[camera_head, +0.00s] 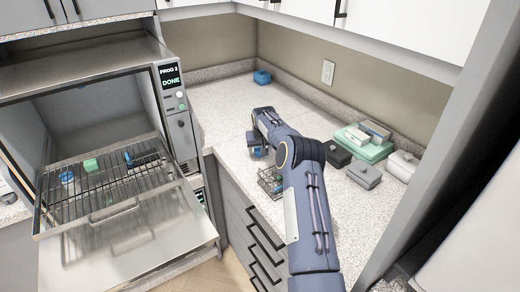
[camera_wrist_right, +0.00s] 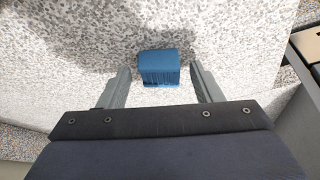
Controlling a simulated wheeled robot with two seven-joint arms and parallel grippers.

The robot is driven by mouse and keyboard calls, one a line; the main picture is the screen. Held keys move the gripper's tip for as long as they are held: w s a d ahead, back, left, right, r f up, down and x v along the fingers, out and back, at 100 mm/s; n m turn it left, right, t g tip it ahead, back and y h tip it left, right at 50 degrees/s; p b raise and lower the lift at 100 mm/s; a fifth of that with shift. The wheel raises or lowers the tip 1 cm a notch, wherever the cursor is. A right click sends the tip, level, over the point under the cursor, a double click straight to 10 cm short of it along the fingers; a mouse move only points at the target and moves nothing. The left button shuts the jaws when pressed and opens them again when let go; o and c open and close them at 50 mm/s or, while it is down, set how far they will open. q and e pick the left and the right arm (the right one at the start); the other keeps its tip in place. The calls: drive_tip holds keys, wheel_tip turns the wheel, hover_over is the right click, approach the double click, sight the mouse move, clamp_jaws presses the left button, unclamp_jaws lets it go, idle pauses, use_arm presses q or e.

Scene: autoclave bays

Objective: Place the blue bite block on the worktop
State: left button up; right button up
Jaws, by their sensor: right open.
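The blue bite block (camera_wrist_right: 158,68) shows in the right wrist view between my two fingers, with a gap on each side. It appears to rest on the speckled worktop (camera_head: 222,107). My right gripper (camera_wrist_right: 160,85) is open around it. In the head view my right gripper (camera_head: 256,150) is low over the worktop near its front edge, and my arm hides part of that spot. My left gripper is not in view.
The open autoclave (camera_head: 110,50) has a pulled-out wire rack (camera_head: 110,190) with a green block (camera_head: 91,165) and blue items. A wire basket (camera_head: 268,183) stands by my arm. Green, grey and dark boxes (camera_head: 365,177) stand right. A blue container (camera_head: 262,77) sits far back. The worktop's back left is clear.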

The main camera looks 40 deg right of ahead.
drive_tip(key=shift+r, duration=0.3)
drive_tip(key=shift+s+r, duration=0.1)
drive_tip(key=shift+r, duration=0.2)
drive_tip(key=b+v, duration=0.2)
drive_tip(key=v, duration=0.9)
drive_tip(key=shift+b, duration=0.3)
drive_tip(key=shift+s, duration=0.1)
drive_tip(key=shift+a, duration=0.1)
